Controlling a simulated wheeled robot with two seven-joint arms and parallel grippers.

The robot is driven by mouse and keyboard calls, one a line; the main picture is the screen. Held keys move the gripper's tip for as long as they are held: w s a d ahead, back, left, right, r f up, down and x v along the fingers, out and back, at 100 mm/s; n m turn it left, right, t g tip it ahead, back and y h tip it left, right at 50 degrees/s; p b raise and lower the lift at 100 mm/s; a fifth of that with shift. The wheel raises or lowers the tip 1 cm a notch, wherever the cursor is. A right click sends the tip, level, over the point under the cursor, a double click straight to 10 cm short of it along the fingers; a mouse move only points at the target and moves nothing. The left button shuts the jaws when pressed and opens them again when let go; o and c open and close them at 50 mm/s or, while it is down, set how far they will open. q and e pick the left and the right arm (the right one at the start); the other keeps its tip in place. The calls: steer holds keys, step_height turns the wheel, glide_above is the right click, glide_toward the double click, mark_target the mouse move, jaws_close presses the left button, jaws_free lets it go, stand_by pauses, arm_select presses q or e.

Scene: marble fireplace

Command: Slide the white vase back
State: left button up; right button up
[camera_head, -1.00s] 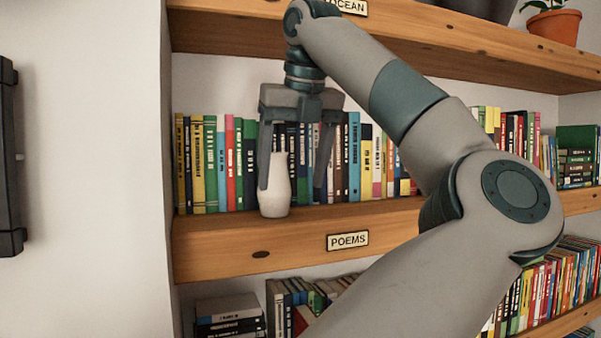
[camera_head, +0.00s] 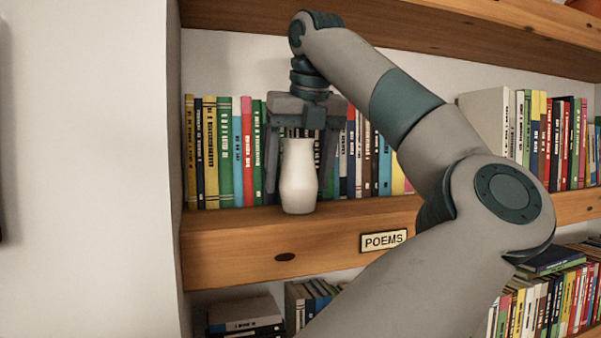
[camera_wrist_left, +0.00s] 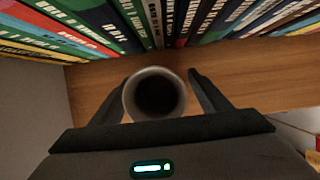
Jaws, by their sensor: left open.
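The white vase (camera_head: 298,172) stands upright on the wooden shelf board (camera_head: 225,245) labelled POEMS, near its front edge and in front of the books. My left gripper (camera_head: 298,188) is open and points down, with one finger on each side of the vase. In the left wrist view the vase's round dark mouth (camera_wrist_left: 155,95) shows between the two fingers (camera_wrist_left: 157,100). I see no clear grip on the vase; whether a finger touches it I cannot tell. My right gripper is not in view.
A row of upright books (camera_head: 225,150) stands behind the vase. An upper shelf (camera_head: 440,30) runs above my arm. A white side wall (camera_head: 90,170) closes off the left. More books (camera_head: 535,300) stand on the lower shelf. Bare board lies left of the vase.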

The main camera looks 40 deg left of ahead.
arm_select(q)
steer(key=shift+w+a+f, duration=0.1)
steer(key=shift+w+f, duration=0.05)
steer(key=shift+f, duration=0.5)
steer(key=shift+w+a+f, duration=0.1)
steer(key=shift+a, duration=0.15)
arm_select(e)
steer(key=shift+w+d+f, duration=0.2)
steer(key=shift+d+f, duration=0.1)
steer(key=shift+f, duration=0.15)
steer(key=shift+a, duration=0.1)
arm_select(q)
steer(key=shift+d, duration=0.1)
steer(key=c, duration=1.3)
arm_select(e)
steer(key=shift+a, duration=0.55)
arm_select(q)
steer(key=shift+a, duration=0.55)
steer(key=shift+c, duration=0.3)
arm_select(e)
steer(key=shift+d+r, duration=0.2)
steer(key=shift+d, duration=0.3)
